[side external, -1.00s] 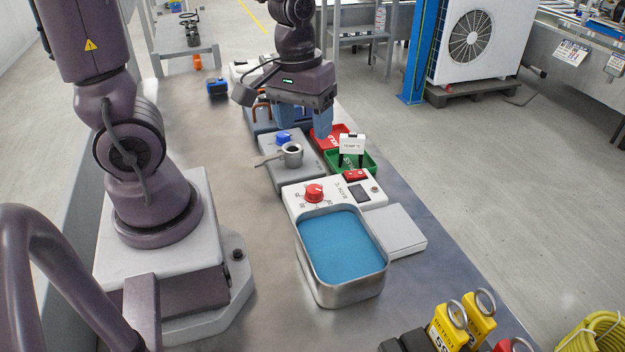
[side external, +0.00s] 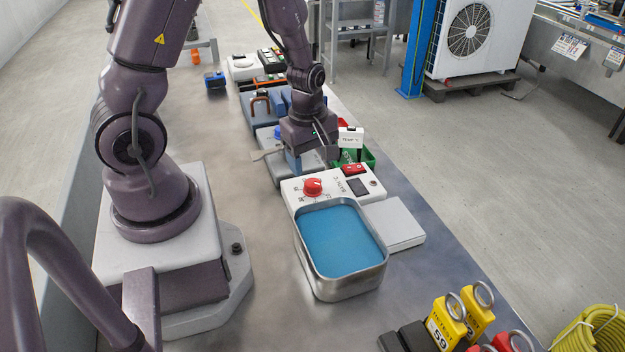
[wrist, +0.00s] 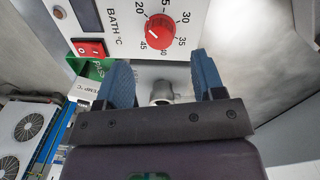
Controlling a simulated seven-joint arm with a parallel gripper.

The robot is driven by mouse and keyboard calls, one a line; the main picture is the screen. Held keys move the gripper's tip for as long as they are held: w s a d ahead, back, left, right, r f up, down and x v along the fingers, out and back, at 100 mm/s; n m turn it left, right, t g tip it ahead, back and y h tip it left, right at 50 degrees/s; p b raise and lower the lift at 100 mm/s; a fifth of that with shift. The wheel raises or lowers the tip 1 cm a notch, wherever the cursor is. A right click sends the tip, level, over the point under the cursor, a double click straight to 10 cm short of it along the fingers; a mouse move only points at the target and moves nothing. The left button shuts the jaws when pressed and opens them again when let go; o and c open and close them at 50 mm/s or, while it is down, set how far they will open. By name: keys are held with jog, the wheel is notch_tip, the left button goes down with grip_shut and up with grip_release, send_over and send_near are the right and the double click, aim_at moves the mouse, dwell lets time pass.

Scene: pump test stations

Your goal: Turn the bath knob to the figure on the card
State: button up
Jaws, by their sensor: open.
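The red bath knob (side external: 313,187) sits on the white panel (side external: 290,190) of the water bath. My gripper (side external: 310,160) is above the grey unit behind the bath panel. In the wrist view its blue fingers (wrist: 163,80) are apart and empty, with the knob beyond them. The white TEMP card (side external: 350,138) stands by the green bin; its figure is not readable here.
The steel bath with blue water (side external: 340,240) stands in front of the panel. A red rocker switch (side external: 355,170) is right of the knob, near the green bin (side external: 368,157). A pale flat plate (side external: 395,224) lies to the right.

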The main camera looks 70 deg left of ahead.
aim_at(313, 182)
jog(key=shift+w+f, duration=0.15)
jog(key=shift+f, duration=2.9)
jog(key=c, duration=0.9)
